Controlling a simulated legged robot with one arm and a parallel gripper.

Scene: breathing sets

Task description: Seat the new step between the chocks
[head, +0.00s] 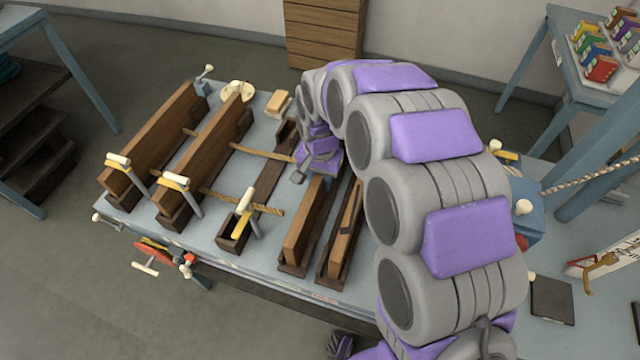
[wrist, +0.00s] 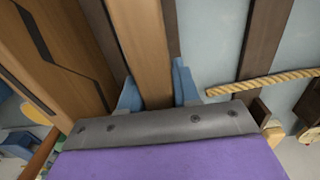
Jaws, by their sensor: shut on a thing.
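The new step, a plain brown plank (head: 305,230), stands on edge in a dark tray (head: 292,270) at the bench's front right. My gripper (wrist: 155,90) is shut on this plank, with a blue finger on each side of it in the wrist view. In the head view my wrist is over its far end and hides that part. The chocks appear to be the dark front block (head: 232,243), with a white-handled clamp, and the dark back block (head: 286,134). A dark strip (head: 264,192) runs between them, with no plank on it.
A plank with a dark crack (head: 345,222) lies in the tray just right. Two tall brown planks (head: 150,150) stand at left, with clamps. A rope (head: 262,152) crosses the bench (head: 228,190). A red tool (head: 155,250) hangs at the front edge.

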